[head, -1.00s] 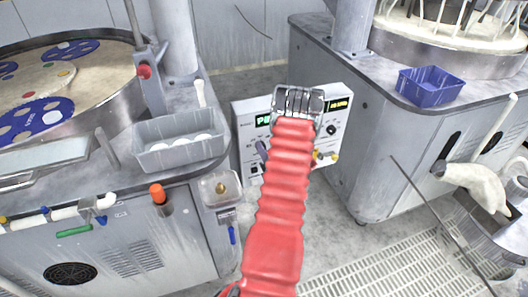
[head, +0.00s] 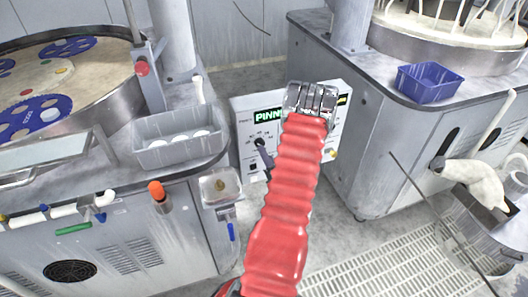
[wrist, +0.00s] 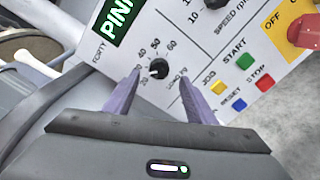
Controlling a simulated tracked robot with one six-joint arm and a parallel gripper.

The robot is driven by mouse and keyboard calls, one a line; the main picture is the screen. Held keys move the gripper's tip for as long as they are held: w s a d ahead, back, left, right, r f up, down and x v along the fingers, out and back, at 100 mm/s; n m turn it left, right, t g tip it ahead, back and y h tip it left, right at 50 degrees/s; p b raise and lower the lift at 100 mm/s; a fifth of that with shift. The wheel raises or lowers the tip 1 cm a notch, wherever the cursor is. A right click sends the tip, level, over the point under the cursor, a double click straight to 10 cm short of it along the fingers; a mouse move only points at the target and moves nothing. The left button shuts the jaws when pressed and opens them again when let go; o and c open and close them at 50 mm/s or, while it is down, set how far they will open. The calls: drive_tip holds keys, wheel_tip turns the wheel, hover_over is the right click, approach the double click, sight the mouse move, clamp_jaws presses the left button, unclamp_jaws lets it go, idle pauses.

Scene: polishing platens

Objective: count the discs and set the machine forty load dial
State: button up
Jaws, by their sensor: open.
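The machine's control panel (head: 243,112) is a white box with a green display, partly hidden behind my red arm in the head view. In the wrist view the panel (wrist: 200,40) is labelled FORTY, and its load dial (wrist: 158,68) is a black knob on a numbered scale. My gripper (wrist: 156,86) is open, its two purple fingers on either side of the load dial and not closed on it. White discs (head: 180,139) lie in a grey tray (head: 180,157) on the left machine's ledge; the tray wall hides part of them.
The panel also has a speed knob (wrist: 214,3), start button (wrist: 244,61), stop button (wrist: 265,82) and a red switch on yellow (wrist: 307,34). A blue bin (head: 430,86) stands on the right machine. Grey floor and grating (head: 370,262) lie between the machines.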

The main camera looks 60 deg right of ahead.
drive_tip(key=v, duration=0.8)
drive_tip(key=shift+w+a, duration=0.1)
